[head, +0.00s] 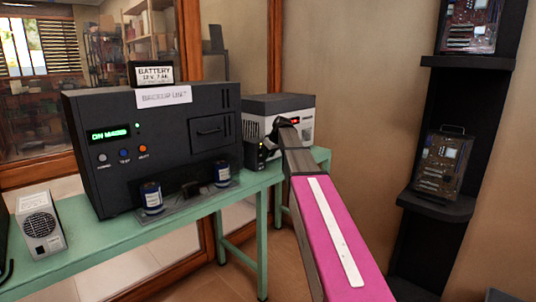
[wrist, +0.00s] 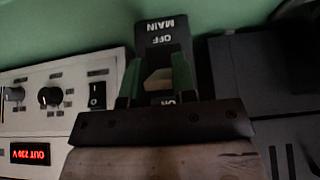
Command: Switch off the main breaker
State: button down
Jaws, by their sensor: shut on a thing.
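The main breaker (wrist: 160,27) is a dark block with upside-down white lettering, MAIN and OFF at the top of the wrist view and ON lower down. A pale toggle (wrist: 158,82) shows between the green fingers of my gripper (wrist: 156,66), which is shut on it. The toggle's exact position between OFF and ON is hard to tell, as the fingers partly cover it.
In the wrist view, a panel with knobs (wrist: 50,97) and a red display lies left. Black shelves (head: 440,207) hold circuit boards at right.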

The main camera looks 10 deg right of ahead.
jog(key=shift+s+d+f+t+y, duration=0.15)
jog(key=shift+s+f+t+y, duration=0.2)
jog(key=shift+f+t+y, duration=1.1)
jog(key=shift+t+y, duration=0.15)
jog(key=shift+t, duration=0.6)
jog(key=shift+w+f+t+y, duration=0.2)
jog(key=shift+f+t+y, duration=0.5)
jog(key=shift+t, duration=0.3)
jog(key=shift+w+a+f+t+y, duration=0.15)
jog(key=shift+f+t+y, duration=0.2)
jog(key=shift+t, duration=0.2)
jog(key=shift+w+a+f+t+y, duration=0.1)
jog(key=shift+w+f+t+y, duration=0.1)
jog(key=shift+t+y, duration=0.3)
jog(key=c, duration=0.9)
grip_release()
jog(key=shift+s, duration=0.1)
jog(key=v, duration=1)
jog(key=shift+s+d+f, duration=0.2)
jog(key=shift+s, duration=0.15)
